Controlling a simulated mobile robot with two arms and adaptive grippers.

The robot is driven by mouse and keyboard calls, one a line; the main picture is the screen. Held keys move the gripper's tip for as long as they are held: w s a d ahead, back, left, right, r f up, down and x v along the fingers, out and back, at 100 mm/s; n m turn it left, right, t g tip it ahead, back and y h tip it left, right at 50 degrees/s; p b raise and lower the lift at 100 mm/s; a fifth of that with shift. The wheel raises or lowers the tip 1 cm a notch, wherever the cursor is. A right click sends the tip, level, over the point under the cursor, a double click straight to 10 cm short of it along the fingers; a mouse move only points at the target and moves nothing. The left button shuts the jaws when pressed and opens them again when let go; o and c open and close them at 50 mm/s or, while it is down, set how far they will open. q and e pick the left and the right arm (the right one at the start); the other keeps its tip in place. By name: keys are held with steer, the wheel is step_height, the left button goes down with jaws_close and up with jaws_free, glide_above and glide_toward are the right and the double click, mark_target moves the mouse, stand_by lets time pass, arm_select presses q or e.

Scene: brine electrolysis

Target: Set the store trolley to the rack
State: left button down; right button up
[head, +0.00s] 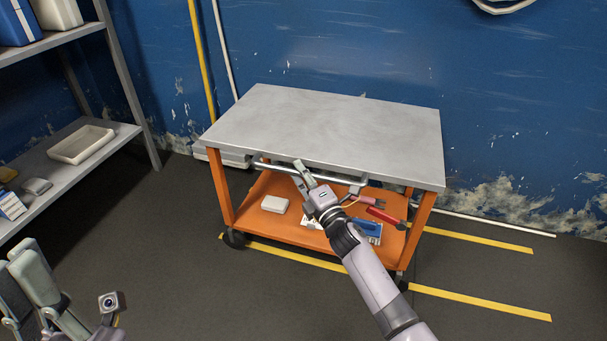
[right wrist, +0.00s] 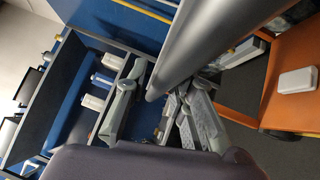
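The store trolley (head: 330,125) has a grey top and an orange frame with a lower shelf. It stands near the blue wall, with a push bar (head: 272,168) along its near side. My right gripper (head: 302,174) is at this bar. In the right wrist view its fingers (right wrist: 158,112) are spread, with a gap visible beside the thick grey bar (right wrist: 215,45); firm contact is not visible. The rack (head: 125,80), grey with open shelves, stands at the left, apart from the trolley. My left gripper (head: 45,290) is at the lower left, partly cut off, away from the trolley.
The trolley's lower shelf holds a white box (head: 275,204), a red-handled tool (head: 384,216) and blue items. A white tray (head: 82,144) lies on the rack. Yellow floor lines (head: 480,301) run under and right of the trolley. Dark floor between rack and trolley is clear.

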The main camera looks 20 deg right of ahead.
steer(key=shift+o, duration=1)
steer(key=shift+d, duration=0.15)
steer(key=shift+f, duration=0.1)
steer(key=shift+d, duration=0.1)
steer(key=shift+s+f, duration=0.1)
steer(key=shift+s, duration=0.2)
steer(key=v, duration=1.1)
steer(key=shift+s, duration=0.2)
